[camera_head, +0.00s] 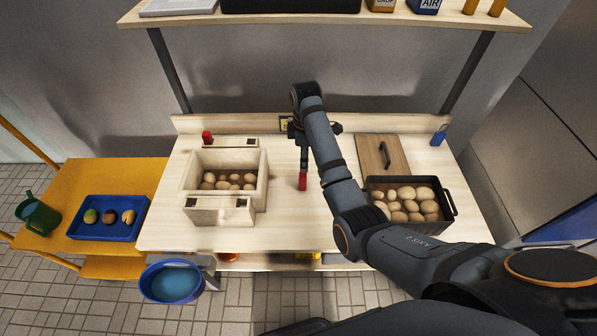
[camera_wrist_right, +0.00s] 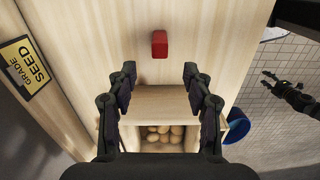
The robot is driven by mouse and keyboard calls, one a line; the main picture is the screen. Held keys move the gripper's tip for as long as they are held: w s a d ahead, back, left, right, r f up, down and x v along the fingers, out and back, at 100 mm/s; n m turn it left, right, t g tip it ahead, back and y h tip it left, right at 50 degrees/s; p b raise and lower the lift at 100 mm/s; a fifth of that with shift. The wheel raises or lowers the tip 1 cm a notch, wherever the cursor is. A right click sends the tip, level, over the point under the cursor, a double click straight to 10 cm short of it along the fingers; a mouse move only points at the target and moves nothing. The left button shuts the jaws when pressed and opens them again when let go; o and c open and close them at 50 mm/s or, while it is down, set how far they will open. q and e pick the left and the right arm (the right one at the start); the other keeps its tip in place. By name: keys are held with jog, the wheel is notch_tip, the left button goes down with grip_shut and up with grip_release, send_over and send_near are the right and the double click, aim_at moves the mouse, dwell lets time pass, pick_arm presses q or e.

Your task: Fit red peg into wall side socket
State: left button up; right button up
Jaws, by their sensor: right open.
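A red peg (camera_head: 303,181) is on the pale wooden table, right of the wooden box. Its red end also shows in the right wrist view (camera_wrist_right: 160,44). My right gripper (camera_wrist_right: 160,72) is open and empty; the peg shows beyond its fingertips, roughly centred between them and apart from them. In the head view my right arm hides part of this gripper. My left gripper (camera_wrist_right: 267,79) shows small at the right edge of the wrist view, over the floor, its fingers apart and empty. A second red piece (camera_head: 207,137) is behind the box's left rear corner.
The wooden box (camera_head: 224,203) holds potatoes, with dark patches on its walls. A back wall board bears a sign (camera_wrist_right: 23,66). A blue bucket (camera_head: 171,283) is below the front edge.

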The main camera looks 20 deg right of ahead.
aim_at(303, 174)
jog(key=shift+w+a, duration=0.1)
jog(key=shift+w, duration=0.3)
jog(key=shift+s, duration=0.15)
jog(key=f, duration=0.3)
jog(key=f+p, duration=0.1)
jog(key=shift+s+f, duration=0.2)
jog(key=shift+s, duration=0.2)
jog(key=shift+w+f, duration=0.15)
jog(key=shift+f, duration=0.2)
notch_tip(303, 174, down, 4)
jog(key=shift+f+p, duration=0.25)
jog(key=shift+p, duration=0.2)
jog(key=shift+w+f, duration=0.1)
jog(key=shift+f, duration=0.1)
pick_arm(q)
jog(key=shift+s+r, duration=0.2)
jog(key=shift+r, duration=0.25)
jog(key=shift+s+r, duration=0.2)
jog(key=shift+r, duration=0.25)
pick_arm(e)
jog(key=shift+r, duration=0.1)
grip_shut()
pick_arm(q)
jog(key=shift+r, duration=0.1)
